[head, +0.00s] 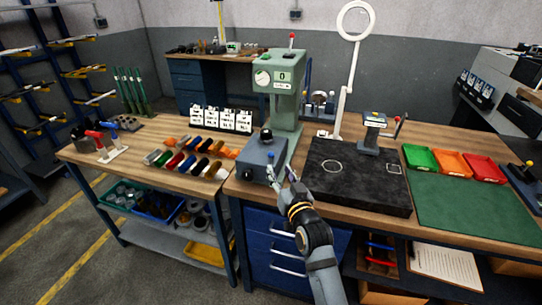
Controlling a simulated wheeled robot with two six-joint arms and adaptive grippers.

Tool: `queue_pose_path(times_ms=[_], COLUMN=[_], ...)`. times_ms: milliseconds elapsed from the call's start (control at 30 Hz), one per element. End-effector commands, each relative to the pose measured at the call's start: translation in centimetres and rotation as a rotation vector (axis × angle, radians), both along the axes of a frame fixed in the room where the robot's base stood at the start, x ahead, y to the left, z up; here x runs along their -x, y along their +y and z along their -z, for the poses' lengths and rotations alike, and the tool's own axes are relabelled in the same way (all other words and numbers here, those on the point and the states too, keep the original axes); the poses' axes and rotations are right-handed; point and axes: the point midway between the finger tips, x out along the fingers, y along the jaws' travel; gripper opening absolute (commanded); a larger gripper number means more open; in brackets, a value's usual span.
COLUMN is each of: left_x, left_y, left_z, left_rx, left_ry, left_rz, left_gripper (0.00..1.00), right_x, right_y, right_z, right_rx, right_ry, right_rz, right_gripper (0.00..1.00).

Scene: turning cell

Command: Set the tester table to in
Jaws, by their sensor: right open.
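The green tester (279,88) stands on the bench, with a dial and a small display reading 0 on its head and a red-tipped lever on top. At its foot, toward me, is a blue-grey box-shaped table (257,163) with a black round knob (266,136) on top and a small blue-tipped handle on its right side. My right gripper (281,174) is open at the right front of this table, close to the handle. Whether it touches the handle I cannot tell. My left gripper is out of view.
A black stone plate (357,185) lies right of my right gripper. Farther right are green, orange and red trays (453,163) and a green mat (470,204). Left is a wooden cart (135,164) with coloured-handled items. A ring lamp (356,18) stands behind the plate.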

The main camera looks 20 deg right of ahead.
Motion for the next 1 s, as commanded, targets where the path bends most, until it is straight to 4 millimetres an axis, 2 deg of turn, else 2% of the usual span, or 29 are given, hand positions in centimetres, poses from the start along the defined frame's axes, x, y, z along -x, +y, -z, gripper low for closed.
queue_pose_path(times_ms=[300, 433, 600, 833, 1000], left_x=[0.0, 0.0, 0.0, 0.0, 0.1], left_y=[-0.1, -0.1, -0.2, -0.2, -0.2], left_z=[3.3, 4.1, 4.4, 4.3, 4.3], left_rx=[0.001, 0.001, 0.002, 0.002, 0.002], left_ry=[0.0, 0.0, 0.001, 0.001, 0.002], left_rz=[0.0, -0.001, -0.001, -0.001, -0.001], left_gripper=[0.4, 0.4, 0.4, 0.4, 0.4], right_x=[-6.6, -8.5, -9.5, -9.6, -9.5], right_y=[-0.1, -0.1, -0.1, -0.1, -0.1], right_z=[0.4, 0.4, 0.1, 0.1, 0.1], right_rx=[0.003, 0.001, 0.002, 0.002, 0.002], right_ry=[-0.003, 0.0, 0.001, 0.002, 0.002], right_rz=[0.001, 0.0, 0.001, 0.001, 0.001], right_gripper=[0.42, 0.42, 0.42, 0.42, 0.19])
